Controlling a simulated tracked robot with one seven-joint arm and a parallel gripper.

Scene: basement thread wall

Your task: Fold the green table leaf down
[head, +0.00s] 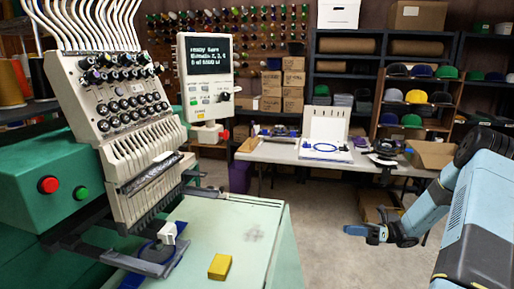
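The green table leaf (235,222) is a pale green flat panel in front of the embroidery machine. It looks level, and its right edge borders the open floor. A yellow block (220,266) lies on its near part. My gripper (350,230) is in the air to the right of the leaf, clearly apart from it. It points left, and I cannot make out whether its fingers are open or closed. The leaf's underside, hinge and any support are hidden.
The embroidery machine (110,110) has a green body with red and green buttons at left. A hoop (150,252) sits under its heads. A work table (270,152) with a white device stands behind, before shelves of caps. Bare floor (320,225) lies between leaf and arm.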

